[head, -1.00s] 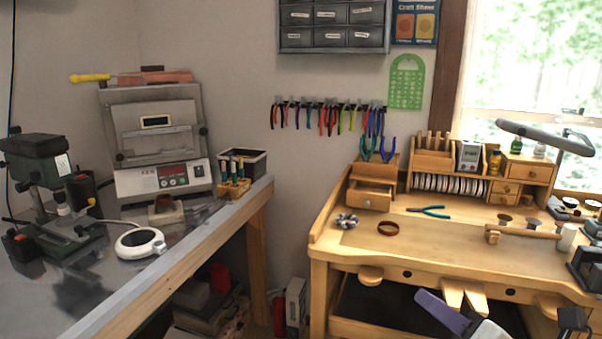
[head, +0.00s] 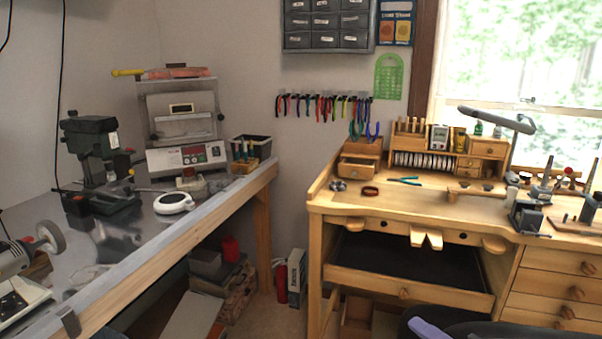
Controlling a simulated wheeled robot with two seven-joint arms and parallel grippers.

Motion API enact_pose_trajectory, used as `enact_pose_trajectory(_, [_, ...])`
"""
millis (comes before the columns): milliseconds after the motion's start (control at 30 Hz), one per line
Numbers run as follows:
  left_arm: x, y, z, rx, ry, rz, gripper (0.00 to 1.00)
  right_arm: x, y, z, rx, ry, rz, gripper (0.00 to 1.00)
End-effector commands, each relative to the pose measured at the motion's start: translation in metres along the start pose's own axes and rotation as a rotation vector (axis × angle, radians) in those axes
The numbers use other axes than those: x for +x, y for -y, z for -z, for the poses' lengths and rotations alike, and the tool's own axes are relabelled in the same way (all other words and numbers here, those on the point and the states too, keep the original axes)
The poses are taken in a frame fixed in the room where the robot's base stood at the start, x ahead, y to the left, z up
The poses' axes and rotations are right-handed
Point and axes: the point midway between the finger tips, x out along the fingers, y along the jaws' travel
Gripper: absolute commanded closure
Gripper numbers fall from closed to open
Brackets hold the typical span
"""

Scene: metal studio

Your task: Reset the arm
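Neither of my grippers shows in the head view. The task names no object apart from the arm. A purple piece (head: 431,330) shows at the bottom edge, right of centre, cut off by the frame; I cannot tell whether it is part of my arm or of a chair.
A wooden jeweller's bench (head: 450,227) with an open drawer (head: 405,281) stands right. A metal-topped worktable (head: 235,190) with a drill press (head: 92,140) and a kiln (head: 185,130) fills the left. A dark rounded thing (head: 500,325) is at bottom right. Some floor shows between them.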

Motion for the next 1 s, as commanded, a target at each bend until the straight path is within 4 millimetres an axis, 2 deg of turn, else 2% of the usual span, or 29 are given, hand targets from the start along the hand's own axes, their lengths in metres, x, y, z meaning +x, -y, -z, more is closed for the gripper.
enact_pose_trajectory(33, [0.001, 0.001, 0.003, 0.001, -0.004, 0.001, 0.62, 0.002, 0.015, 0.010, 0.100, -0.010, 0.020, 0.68])
enact_pose_trajectory(267, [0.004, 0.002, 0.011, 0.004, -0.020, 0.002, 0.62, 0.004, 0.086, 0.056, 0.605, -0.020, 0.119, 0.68])
enact_pose_trajectory(333, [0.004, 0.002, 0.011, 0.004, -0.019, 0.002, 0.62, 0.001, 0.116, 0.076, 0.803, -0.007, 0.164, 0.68])
enact_pose_trajectory(500, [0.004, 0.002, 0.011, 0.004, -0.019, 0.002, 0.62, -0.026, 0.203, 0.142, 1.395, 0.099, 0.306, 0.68])
enact_pose_trajectory(600, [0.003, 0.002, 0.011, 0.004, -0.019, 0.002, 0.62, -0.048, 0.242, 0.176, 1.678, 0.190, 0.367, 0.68])
enact_pose_trajectory(700, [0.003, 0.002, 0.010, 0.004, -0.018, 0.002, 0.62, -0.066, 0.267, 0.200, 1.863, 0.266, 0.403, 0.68])
enact_pose_trajectory(800, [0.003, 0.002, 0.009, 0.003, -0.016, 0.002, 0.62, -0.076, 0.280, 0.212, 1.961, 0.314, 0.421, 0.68])
enact_pose_trajectory(1000, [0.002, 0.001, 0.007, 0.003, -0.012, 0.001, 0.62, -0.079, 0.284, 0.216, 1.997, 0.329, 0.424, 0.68])
